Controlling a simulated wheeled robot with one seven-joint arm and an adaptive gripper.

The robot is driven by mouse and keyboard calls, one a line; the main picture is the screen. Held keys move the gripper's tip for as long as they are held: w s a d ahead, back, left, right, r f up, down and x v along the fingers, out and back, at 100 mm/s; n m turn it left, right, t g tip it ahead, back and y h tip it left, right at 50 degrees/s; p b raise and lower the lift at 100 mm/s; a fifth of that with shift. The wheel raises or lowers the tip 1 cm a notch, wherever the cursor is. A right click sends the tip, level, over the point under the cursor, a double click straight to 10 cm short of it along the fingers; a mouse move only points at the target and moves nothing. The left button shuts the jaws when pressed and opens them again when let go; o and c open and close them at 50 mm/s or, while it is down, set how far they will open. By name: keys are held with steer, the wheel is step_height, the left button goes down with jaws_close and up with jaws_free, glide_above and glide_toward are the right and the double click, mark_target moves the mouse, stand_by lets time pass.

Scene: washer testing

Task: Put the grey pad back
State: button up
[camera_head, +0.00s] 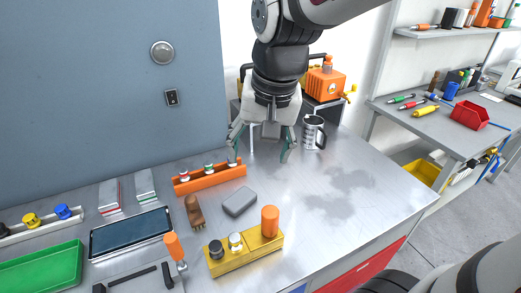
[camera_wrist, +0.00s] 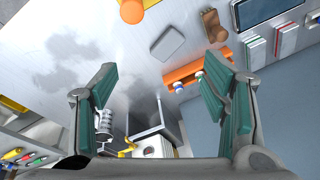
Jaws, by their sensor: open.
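The grey pad (camera_head: 239,202) lies flat on the metal bench top, between the orange rack and the yellow block. It also shows in the wrist view (camera_wrist: 168,42), near the top and beyond my fingertips. My gripper (camera_head: 262,156) is open and empty above the back of the bench, behind the pad and apart from it. Its two green-padded fingers are spread wide in the wrist view (camera_wrist: 160,80).
An orange rack (camera_head: 205,181) with small knobs stands behind the pad. A yellow block (camera_head: 240,258) with an orange cylinder stands in front. A brown brush-like object (camera_head: 194,212) lies left of it. A metal mug (camera_head: 313,131) stands right of my gripper. The bench's right half is clear.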

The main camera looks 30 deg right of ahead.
steer(key=s+r+n+t, duration=0.2)
steer(key=s+n, duration=0.3)
steer(key=s, duration=0.6)
steer(key=shift+d+n+h, duration=0.2)
steer(key=shift+n+h, duration=0.1)
steer(key=shift+s, duration=0.1)
stand_by(0.5)
